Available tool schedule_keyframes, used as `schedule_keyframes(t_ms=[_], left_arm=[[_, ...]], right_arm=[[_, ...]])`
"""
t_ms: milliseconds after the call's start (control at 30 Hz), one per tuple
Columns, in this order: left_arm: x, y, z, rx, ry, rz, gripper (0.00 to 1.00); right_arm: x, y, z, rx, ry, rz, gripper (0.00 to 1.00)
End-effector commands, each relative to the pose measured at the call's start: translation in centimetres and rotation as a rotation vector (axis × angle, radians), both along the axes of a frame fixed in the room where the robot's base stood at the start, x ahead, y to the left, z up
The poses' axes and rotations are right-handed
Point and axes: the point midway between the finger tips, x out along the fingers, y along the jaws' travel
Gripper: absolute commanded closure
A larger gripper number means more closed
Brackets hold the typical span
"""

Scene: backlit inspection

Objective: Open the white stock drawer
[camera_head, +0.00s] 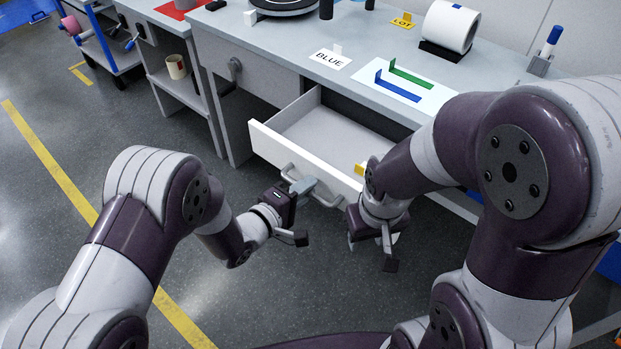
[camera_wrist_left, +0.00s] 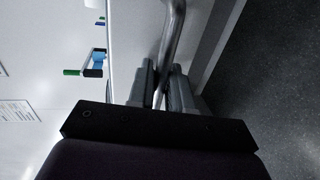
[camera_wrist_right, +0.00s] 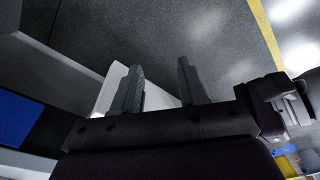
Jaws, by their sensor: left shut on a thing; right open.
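My right gripper (camera_head: 372,245) is open and empty, in front of the drawer's right part. Its spread fingers show in the right wrist view (camera_wrist_right: 160,85). My right arm hides the drawer's right end.
A closed drawer with a dark handle (camera_head: 235,68) is at left. The floor (camera_head: 300,285) in front is clear.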

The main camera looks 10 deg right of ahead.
Motion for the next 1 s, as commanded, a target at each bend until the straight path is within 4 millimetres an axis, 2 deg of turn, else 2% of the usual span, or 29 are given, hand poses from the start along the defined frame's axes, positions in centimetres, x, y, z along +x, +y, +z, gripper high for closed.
schedule_keyframes(t_ms=[200, 633, 667, 700, 1000], left_arm=[[-0.51, 0.67, 0.02, 0.000, 0.001, 0.000, 1.00], [-0.62, 0.78, -0.04, 0.000, 0.000, -0.001, 1.00], [-0.62, 0.78, -0.04, 0.000, 0.000, -0.001, 0.77], [-0.62, 0.78, -0.04, 0.000, 0.000, -0.001, 0.65], [-0.65, 0.85, 0.03, 0.000, 0.000, 0.000, 0.65]], right_arm=[[0.00, 0.00, 0.50, 0.000, 0.000, 0.000, 0.57], [0.00, 0.00, 0.52, 0.000, 0.000, 0.000, 0.57], [0.00, 0.00, 0.52, 0.000, 0.000, 0.000, 0.57], [0.00, 0.00, 0.52, 0.000, 0.000, 0.000, 0.57], [0.00, 0.00, 0.57, 0.000, 0.000, 0.000, 0.57]])
